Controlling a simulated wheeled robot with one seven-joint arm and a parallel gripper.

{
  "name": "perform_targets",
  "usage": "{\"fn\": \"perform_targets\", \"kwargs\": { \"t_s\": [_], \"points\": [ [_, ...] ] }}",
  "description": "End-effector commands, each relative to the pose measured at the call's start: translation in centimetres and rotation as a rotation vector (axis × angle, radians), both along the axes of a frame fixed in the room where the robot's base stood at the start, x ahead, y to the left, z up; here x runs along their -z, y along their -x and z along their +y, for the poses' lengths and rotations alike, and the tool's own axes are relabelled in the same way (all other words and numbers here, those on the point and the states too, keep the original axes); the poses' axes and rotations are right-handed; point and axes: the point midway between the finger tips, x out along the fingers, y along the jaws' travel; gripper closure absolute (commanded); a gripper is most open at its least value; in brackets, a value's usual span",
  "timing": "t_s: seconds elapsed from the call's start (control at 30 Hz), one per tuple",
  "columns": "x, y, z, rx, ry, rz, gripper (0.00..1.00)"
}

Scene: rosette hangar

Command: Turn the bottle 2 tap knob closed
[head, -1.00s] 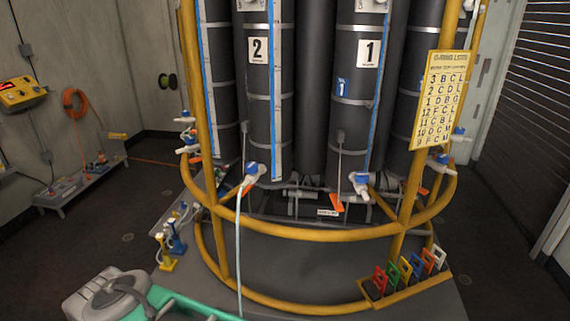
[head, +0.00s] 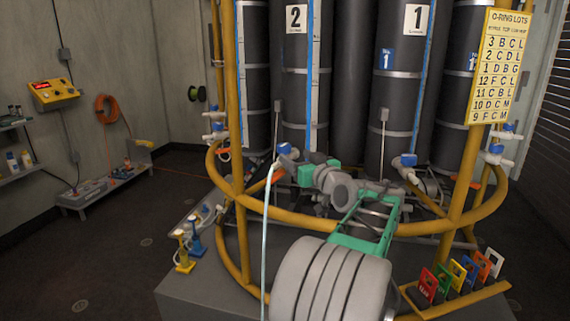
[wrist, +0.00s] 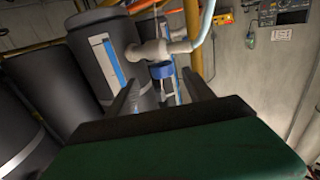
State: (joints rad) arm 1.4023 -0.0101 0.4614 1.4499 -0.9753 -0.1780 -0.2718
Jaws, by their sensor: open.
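Bottle 2 (head: 295,75) is a dark cylinder with a white "2" label. Its tap (head: 291,163) is at the bottle's foot, with a blue knob (head: 285,149) and a pale hose (head: 265,235) hanging from it. My gripper (head: 303,168) is just right of this tap, its fingers hard to make out in the head view. In the wrist view my gripper (wrist: 161,78) is open, with its two dark fingers apart. The blue knob (wrist: 162,71) shows between and slightly beyond the fingertips, and the white tap body (wrist: 155,51) is above it there. I cannot tell whether the fingers touch it.
A yellow rail (head: 350,230) curves around the bottles, and my arm reaches over it. Bottle 1 (head: 405,70) has its own blue-knobbed tap (head: 407,160) to the right. Coloured tags (head: 460,275) stand at lower right. Small yellow and blue taps (head: 187,245) stand at left.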

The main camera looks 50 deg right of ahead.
Motion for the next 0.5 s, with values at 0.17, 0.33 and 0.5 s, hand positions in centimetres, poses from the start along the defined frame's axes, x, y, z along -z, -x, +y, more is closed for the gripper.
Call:
{"fn": "perform_targets", "kwargs": {
  "t_s": [0.17,0.33,0.5],
  "points": [
    [-0.3,-1.9,-0.8,-0.009,0.007,-0.012,0.39],
    [-0.3,-5.1,-2.1,-0.012,0.006,-0.011,0.39],
    [-0.3,-6.9,-3.1,-0.008,0.006,-0.012,0.39]
  ]
}}
